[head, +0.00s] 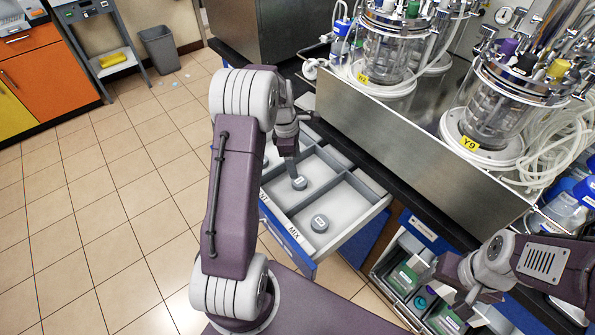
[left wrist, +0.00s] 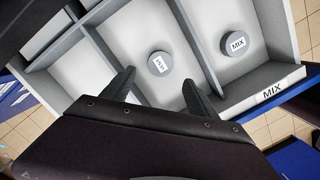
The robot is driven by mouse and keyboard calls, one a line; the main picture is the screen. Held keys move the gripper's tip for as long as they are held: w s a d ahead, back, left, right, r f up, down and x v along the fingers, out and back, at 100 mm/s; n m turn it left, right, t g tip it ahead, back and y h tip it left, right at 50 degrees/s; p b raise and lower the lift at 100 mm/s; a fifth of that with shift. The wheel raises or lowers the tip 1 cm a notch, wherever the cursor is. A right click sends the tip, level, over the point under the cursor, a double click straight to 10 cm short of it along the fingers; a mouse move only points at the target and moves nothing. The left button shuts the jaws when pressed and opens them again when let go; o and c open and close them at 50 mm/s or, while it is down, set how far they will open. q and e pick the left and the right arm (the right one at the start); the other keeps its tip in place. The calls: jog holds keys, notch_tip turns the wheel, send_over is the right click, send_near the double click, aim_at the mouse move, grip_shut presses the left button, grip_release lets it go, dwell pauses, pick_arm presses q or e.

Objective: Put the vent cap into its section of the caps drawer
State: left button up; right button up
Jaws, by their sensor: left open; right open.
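The caps drawer (head: 372,205) is open, with grey dividers and front labels; one reads MIX, another ends in NT. A round grey cap (head: 299,183), taken as the vent cap, lies in the section beside the MIX one. It also shows in the left wrist view (left wrist: 158,64), its white label too small to read surely. My left gripper (left wrist: 158,78) is open just above this cap, empty; in the head view its fingers (head: 293,166) point down into that section. A cap labelled MIX (left wrist: 235,42) lies in the MIX section. My right gripper (head: 440,286) is open at lower right.
A lower open drawer with green-labelled boxes (head: 403,277) lies beneath my right gripper. A grey bin (head: 160,48) stands far left.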

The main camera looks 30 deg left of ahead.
pick_arm(q)
jog(key=s+d+r+m, duration=0.1)
jog(key=s+d+m, duration=0.5)
jog(key=s+m, duration=0.3)
jog(key=s+d+r+m+y, duration=0.1)
jog(key=s+d+r+m, duration=0.1)
jog(key=s+d+m, duration=0.4)
jog(key=s+m, duration=0.3)
jog(key=m, duration=0.4)
